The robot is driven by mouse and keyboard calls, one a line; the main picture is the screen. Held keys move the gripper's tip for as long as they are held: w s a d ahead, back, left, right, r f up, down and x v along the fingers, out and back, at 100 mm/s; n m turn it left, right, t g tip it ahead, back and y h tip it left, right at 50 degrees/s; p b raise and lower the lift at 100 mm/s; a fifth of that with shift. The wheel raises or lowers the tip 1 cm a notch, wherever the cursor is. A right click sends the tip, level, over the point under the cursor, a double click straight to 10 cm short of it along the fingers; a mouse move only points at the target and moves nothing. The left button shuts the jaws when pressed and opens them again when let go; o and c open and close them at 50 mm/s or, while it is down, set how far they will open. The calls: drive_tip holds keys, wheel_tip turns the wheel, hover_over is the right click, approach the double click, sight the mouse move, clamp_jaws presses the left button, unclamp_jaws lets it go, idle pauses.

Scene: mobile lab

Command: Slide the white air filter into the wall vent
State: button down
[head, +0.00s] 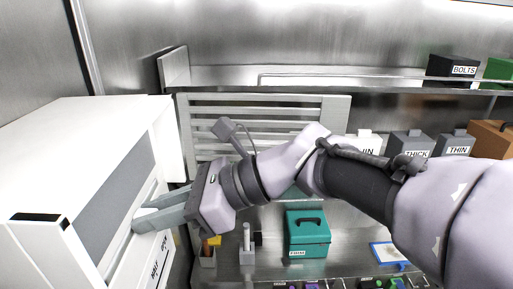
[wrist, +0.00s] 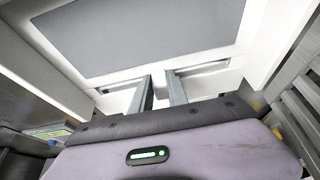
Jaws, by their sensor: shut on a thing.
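A large white box-shaped unit (head: 80,135) with a grey front panel (head: 118,185) fills the left of the head view. My gripper (head: 145,218) reaches its lower front face from the right. The fingers are shut on a small white grip piece (wrist: 160,92), apparently part of the white air filter, between two recesses below the grey panel (wrist: 140,35) in the wrist view. The filter's outline blends with the white unit, and I cannot tell how far it sits in. A white slatted panel (head: 255,98) is on the back wall, partly behind my arm.
A metal shelf above holds a black BOLTS box (head: 452,68) and a green box (head: 498,70). A teal case (head: 307,232) stands low in the middle. Grey bins marked THICK (head: 416,152) and THIN (head: 456,148) are at the right, beside an orange-brown box (head: 493,138).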

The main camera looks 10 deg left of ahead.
drive_tip(key=c, duration=1.2)
unclamp_jaws()
drive_tip(key=b+v, duration=0.1)
drive_tip(key=v, duration=1.6)
drive_tip(key=shift+d+b, duration=0.25)
drive_tip(key=shift+b, duration=0.1)
